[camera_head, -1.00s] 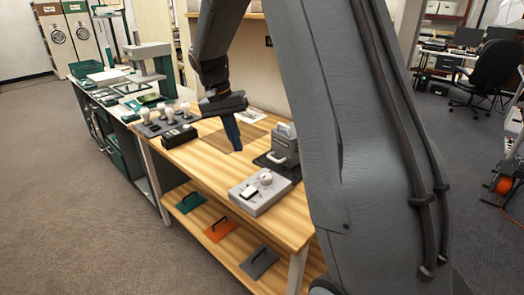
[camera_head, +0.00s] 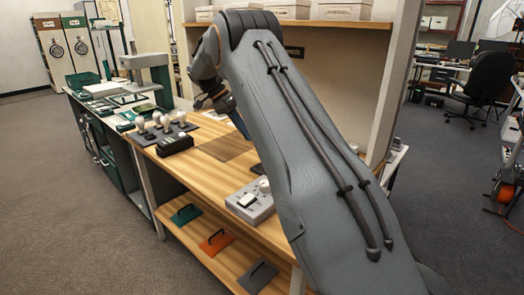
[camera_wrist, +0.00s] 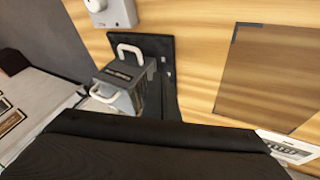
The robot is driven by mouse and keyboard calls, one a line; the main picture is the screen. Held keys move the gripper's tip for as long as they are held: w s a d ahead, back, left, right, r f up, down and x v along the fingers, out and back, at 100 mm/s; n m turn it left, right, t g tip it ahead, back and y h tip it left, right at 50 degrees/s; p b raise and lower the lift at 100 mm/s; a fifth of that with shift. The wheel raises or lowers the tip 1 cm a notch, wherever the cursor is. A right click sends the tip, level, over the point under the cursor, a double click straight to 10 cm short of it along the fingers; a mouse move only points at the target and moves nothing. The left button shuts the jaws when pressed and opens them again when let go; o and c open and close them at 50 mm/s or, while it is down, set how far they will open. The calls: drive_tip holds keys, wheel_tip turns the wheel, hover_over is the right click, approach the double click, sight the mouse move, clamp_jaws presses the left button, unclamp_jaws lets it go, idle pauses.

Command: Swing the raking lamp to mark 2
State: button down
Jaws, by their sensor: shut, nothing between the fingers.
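A grey lamp-like box (camera_wrist: 120,88) with pale handles and a dark label stands on a black base plate (camera_wrist: 152,48) in the wrist view. I take it for the raking lamp but cannot be sure. In the head view my arm hides it, apart from a dark sliver of the base. No mark 2 can be read. My gripper (camera_head: 240,123) is shut and empty in the head view, above the back of the wooden bench. It is apart from the grey box. A dark part of my gripper fills the bottom of the wrist view.
A darker brown rectangle (camera_head: 228,148) lies on the wooden bench (camera_head: 205,173). A grey control box (camera_head: 250,203) sits at the front. White knobbed pieces (camera_head: 160,123) and a black box (camera_head: 175,144) are at left. Handled plates (camera_head: 215,242) lie on the lower shelf.

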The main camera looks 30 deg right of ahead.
drive_tip(key=p+x, duration=0.1)
drive_tip(key=x, duration=0.4)
drive_tip(key=shift+s+d+f, duration=0.1)
drive_tip(key=shift+s, duration=0.1)
drive_tip(key=s, duration=0.1)
drive_tip(key=p, duration=0.1)
drive_tip(key=s, duration=0.1)
drive_tip(key=shift+s+d+f, duration=0.35)
drive_tip(key=shift+s+d+f+p, duration=0.2)
drive_tip(key=shift+s+p, duration=0.1)
drive_tip(key=shift+s, duration=0.2)
